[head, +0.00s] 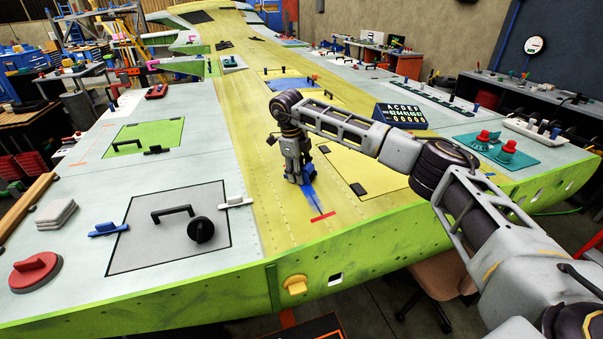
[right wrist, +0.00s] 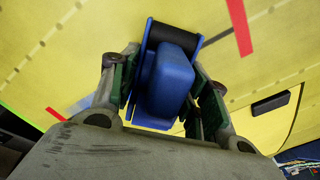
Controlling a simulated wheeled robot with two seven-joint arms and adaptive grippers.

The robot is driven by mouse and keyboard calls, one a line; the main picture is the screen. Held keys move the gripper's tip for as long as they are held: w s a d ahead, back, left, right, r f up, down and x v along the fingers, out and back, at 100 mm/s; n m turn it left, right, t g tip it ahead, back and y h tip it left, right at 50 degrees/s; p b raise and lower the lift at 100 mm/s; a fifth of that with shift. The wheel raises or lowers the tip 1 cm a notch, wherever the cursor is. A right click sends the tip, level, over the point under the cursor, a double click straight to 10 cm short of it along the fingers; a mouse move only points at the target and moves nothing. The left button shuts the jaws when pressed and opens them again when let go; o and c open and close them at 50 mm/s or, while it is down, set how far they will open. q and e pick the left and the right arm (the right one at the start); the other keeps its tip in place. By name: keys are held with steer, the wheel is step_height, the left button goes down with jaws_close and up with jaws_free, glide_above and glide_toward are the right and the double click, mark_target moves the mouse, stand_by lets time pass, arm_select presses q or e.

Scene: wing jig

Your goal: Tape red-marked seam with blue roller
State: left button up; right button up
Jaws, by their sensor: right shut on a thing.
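My right gripper (head: 298,178) is low over the yellow wing skin (head: 275,205), its fingers on both sides of the blue roller (head: 308,171). In the right wrist view the gripper (right wrist: 160,100) is shut on the roller's blue body (right wrist: 168,82), with its black cylinder (right wrist: 174,34) beyond. A blue strip (head: 312,197) runs on the skin from below the gripper toward a red mark (head: 322,217) near the front edge. Another red mark (right wrist: 240,28) shows ahead of the roller at upper right. Whether the cylinder touches the skin is unclear. My left gripper is out of view.
A grey panel (head: 150,240) with a black handle (head: 172,212) and a knob (head: 200,230) lies left of the strip. A dark display box (head: 400,116) and a teal tray (head: 470,152) with red items stand right. The skin around the strip is mostly clear.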

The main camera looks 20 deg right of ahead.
steer(key=shift+w, duration=0.3)
steer(key=shift+w, duration=0.1)
steer(key=shift+w+d+r+p, duration=0.15)
steer(key=shift+w+p, duration=0.3)
steer(key=shift+w, duration=1.2)
steer(key=shift+w+d+f+p, duration=0.1)
steer(key=shift+w+p, duration=0.05)
steer(key=shift+w, duration=0.7)
steer(key=shift+w+f+p, duration=0.1)
steer(key=shift+w+p, duration=0.05)
steer(key=shift+w, duration=0.7)
